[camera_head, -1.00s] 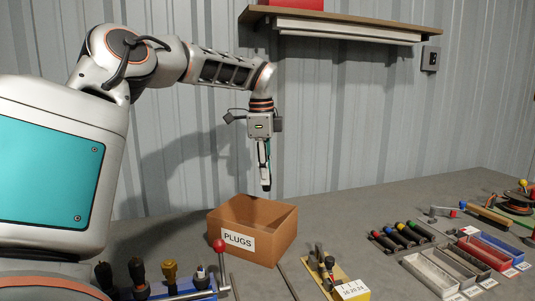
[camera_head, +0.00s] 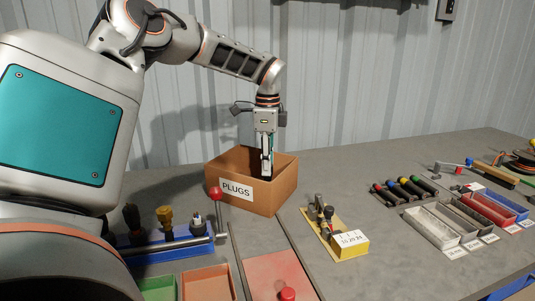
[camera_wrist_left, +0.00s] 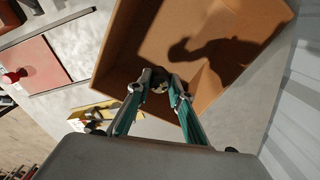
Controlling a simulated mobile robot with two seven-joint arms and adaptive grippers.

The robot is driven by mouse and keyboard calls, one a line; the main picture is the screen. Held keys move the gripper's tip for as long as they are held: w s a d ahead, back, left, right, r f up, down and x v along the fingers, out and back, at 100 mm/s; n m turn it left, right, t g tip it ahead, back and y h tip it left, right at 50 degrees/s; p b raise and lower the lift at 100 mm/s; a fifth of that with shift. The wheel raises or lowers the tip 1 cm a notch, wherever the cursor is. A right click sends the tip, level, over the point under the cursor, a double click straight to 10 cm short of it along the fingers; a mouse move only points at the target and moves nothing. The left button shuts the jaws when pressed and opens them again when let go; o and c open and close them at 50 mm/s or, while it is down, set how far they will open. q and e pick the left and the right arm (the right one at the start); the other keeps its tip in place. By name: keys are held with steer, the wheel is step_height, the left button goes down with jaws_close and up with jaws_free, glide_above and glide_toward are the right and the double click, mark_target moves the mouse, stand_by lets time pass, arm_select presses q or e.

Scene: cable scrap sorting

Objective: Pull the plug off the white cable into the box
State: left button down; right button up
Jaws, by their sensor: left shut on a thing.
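The cardboard box (camera_head: 272,201) labelled PLUGS stands open on the bench against the wall side. It fills the upper middle of the left wrist view (camera_wrist_left: 118,55). My left gripper (camera_head: 267,172) points down into the box opening, its fingertips partly behind the front rim. It is shut on a small dark plug (camera_wrist_left: 158,86), mostly hidden between the fingertips, above the box floor. My right gripper is not in view.
A red-knobbed lever (camera_head: 216,196) rises close to the box's front left. A yellow block fixture (camera_head: 350,243) stands right of the box. Coloured-tip tools (camera_head: 405,189) and small trays (camera_head: 432,227) lie farther right.

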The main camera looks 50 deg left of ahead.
arm_select(q)
steer(key=shift+f, duration=2.65)
steer(key=shift+f+b, duration=0.6)
steer(key=shift+f, duration=0.05)
steer(key=c, duration=1.7)
jaws_free()
